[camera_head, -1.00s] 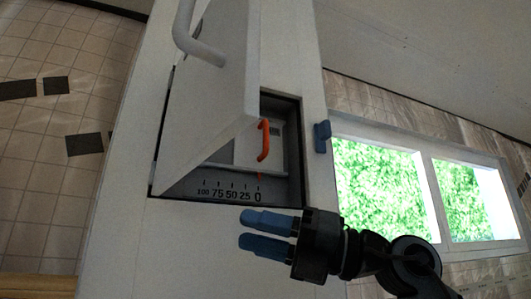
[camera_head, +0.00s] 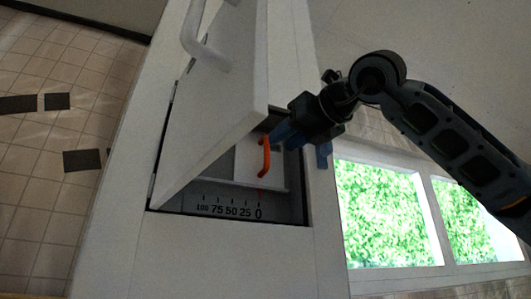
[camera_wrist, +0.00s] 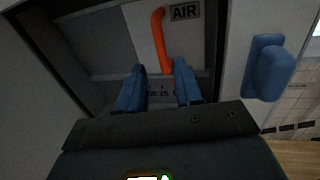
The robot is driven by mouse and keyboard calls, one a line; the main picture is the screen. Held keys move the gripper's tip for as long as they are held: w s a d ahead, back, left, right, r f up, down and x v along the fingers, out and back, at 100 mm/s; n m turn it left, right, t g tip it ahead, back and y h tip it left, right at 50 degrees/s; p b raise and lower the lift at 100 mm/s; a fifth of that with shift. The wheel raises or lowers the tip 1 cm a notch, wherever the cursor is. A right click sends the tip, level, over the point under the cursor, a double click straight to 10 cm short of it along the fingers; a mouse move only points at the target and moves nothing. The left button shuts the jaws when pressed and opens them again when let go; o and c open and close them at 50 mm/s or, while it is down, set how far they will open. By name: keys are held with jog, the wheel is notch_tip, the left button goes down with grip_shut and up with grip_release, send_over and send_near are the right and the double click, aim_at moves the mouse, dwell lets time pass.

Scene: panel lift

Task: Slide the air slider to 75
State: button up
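The air slider has an orange handle (camera_head: 265,157) on a pale plate inside a recessed box. Its red pointer stands at the 0 end of the scale (camera_head: 230,210), which reads 100, 75, 50, 25, 0 from left to right. In the wrist view the orange handle (camera_wrist: 159,40) is beside the AIR label (camera_wrist: 185,12). My gripper (camera_head: 280,137) is at the box opening, just right of the handle. In the wrist view its blue fingers (camera_wrist: 160,80) are apart, with the lower end of the handle between or just beyond their tips. I cannot tell whether they touch it.
A white door panel (camera_head: 215,100) with a bar handle (camera_head: 200,40) hangs open over the left of the box. A blue latch (camera_wrist: 268,67) is on the right frame. Windows (camera_head: 385,215) are at the right.

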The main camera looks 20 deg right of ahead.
aim_at(268, 148)
jog(key=shift+h, duration=0.3)
jog(key=w+p, duration=0.1)
jog(key=w, duration=0.1)
jog(key=w+p, duration=0.1)
jog(key=w, duration=0.1)
jog(key=w+a+r, duration=0.1)
jog(key=w, duration=0.1)
jog(key=shift+w+a+p, duration=0.1)
jog(key=shift+w+p, duration=0.1)
jog(key=shift+p, duration=0.2)
jog(key=shift+w+a+f, duration=0.1)
jog(key=shift+w+f, duration=0.05)
jog(key=shift+w, duration=0.45)
jog(key=shift+c, duration=0.5)
grip_shut()
